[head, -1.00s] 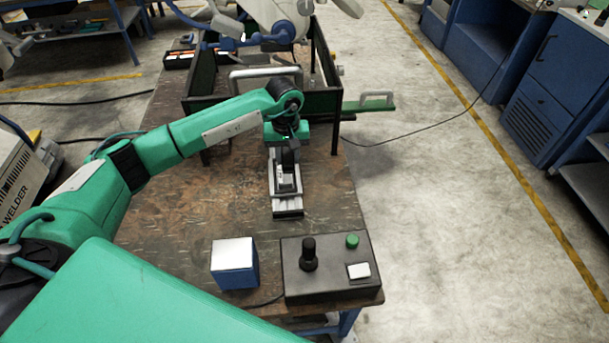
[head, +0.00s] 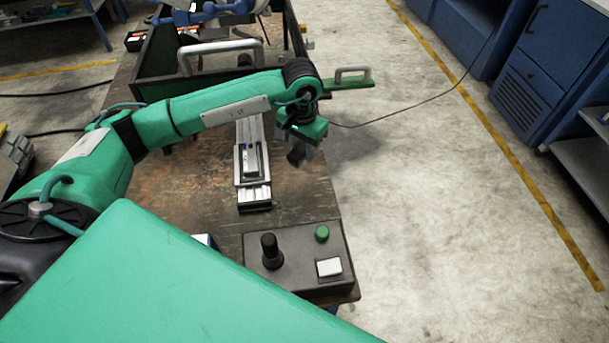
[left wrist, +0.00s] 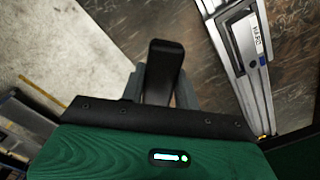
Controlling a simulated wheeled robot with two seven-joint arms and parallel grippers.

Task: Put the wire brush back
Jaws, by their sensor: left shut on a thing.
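My left gripper (head: 308,152) is just right of the metal slide rail, over the right part of the table. In the left wrist view its grey fingers (left wrist: 164,92) are shut on a dark, blunt-ended bar, which I take to be the wire brush (left wrist: 163,66). No bristles can be made out. In the head view only a small dark piece of the brush (head: 295,155) shows below the gripper. My right gripper is not in view.
The slide rail (head: 255,196) lies on the brown table (head: 195,190). A control box (head: 294,263) with a black knob and green button stands near the front. Behind is a dark open-topped frame (head: 160,50); a green plate with a handle (head: 352,82) juts out right.

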